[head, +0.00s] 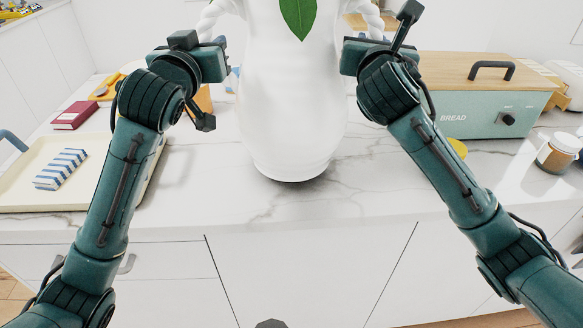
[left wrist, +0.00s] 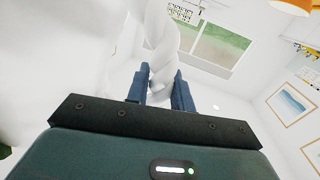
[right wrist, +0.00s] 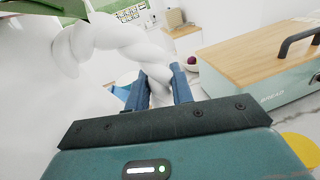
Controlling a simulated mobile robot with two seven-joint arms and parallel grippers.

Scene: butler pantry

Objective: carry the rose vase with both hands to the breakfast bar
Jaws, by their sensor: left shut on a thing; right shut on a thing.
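The white rose vase (head: 292,110) is upright in the middle of the head view, over the marble counter. A green leaf (head: 298,16) hangs on its front, and its top is out of view. My left gripper (head: 222,50) is shut on the vase's left twisted handle, which shows in the left wrist view (left wrist: 161,40). My right gripper (head: 350,52) is shut on the right twisted handle, which shows in the right wrist view (right wrist: 120,38). I cannot tell whether the vase's base touches the counter.
On the marble counter (head: 400,200), a cream tray (head: 95,195) with a striped cloth (head: 62,169) and a red book (head: 75,115) lie left. A green bread box (head: 490,108) and a jar (head: 558,152) stand right. The counter front before the vase is clear.

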